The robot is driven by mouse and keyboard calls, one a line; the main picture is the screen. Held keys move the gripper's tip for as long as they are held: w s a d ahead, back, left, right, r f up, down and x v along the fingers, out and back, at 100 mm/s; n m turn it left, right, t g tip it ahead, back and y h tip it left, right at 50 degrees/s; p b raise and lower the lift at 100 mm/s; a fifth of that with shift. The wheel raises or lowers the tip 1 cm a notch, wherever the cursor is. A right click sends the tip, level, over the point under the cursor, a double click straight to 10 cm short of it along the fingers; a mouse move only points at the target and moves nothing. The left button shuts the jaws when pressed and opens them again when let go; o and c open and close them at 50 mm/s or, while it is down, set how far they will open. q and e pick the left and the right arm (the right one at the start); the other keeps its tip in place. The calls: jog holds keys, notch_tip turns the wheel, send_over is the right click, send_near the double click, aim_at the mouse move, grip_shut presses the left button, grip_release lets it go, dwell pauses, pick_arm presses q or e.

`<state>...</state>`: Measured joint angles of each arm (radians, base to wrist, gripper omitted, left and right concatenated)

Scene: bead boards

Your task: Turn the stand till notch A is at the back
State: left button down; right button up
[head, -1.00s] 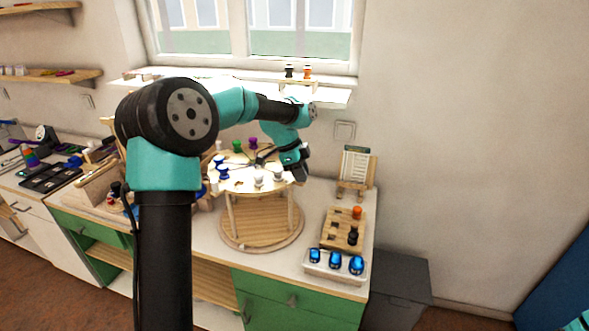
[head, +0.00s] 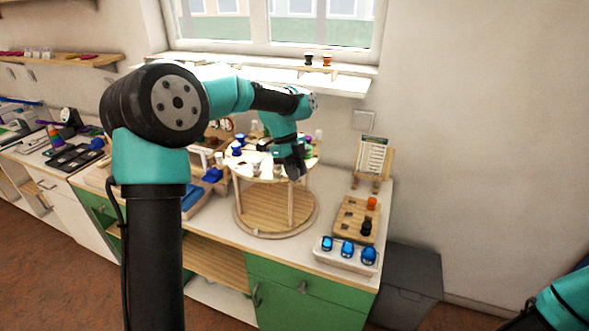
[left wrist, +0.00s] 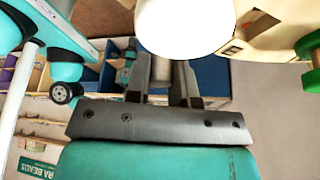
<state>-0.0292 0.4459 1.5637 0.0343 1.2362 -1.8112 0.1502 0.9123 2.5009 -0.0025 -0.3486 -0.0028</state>
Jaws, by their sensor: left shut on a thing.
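The stand is a round wooden two-tier thing, with a lower disc (head: 247,222), upright posts and a pale upper disc (head: 243,172). Blue, white, purple and other coloured pegs stand on top. My left gripper (head: 295,172) reaches down at the upper disc's front right edge. In the left wrist view its fingers (left wrist: 162,82) are closed around a narrow pale part, seemingly of the stand. A large white rounded shape (left wrist: 185,25) hides much beyond them. My right gripper is out of view.
Right of the stand are a wooden peg board (head: 352,214), a white tray (head: 343,259) with blue pieces and a card on a wooden holder (head: 373,158). Left of it lie a blue thing (head: 212,174) and trays. The window sill is behind.

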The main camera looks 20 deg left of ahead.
pick_arm(q)
jog(key=shift+s+a, duration=0.25)
jog(key=shift+s, duration=0.05)
dwell(0.4)
jog(key=c, duration=1)
grip_release()
jog(key=shift+r, duration=0.1)
jog(key=v, duration=1.7)
jog(key=shift+w+r, duration=0.1)
jog(key=shift+w, duration=0.1)
